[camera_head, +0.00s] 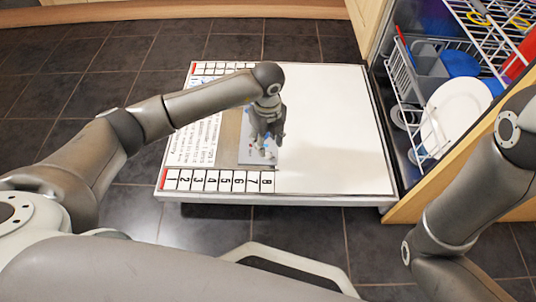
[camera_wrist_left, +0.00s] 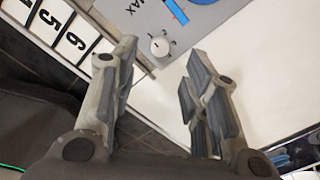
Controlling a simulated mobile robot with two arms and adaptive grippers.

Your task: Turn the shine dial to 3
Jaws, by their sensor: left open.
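The shine dial (camera_wrist_left: 159,46) is a small round white knob with a dark mark, on a grey panel (camera_wrist_left: 200,22) with small printed figures around it. I cannot read its setting. In the head view the grey panel (camera_head: 245,151) lies on the open dishwasher door, and my left gripper (camera_head: 267,136) hangs over it, hiding much of it. In the left wrist view my left gripper (camera_wrist_left: 162,52) is open, one finger on each side of the dial in the picture, holding nothing. I cannot tell whether the fingers touch the panel. My right gripper is out of view.
The dishwasher door (camera_head: 330,130) is a wide white surface, mostly bare. A strip of numbers (camera_head: 220,181) runs along its near edge. On the right are a rack (camera_head: 407,85) and a white plate (camera_head: 455,112). My right arm is in front of them.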

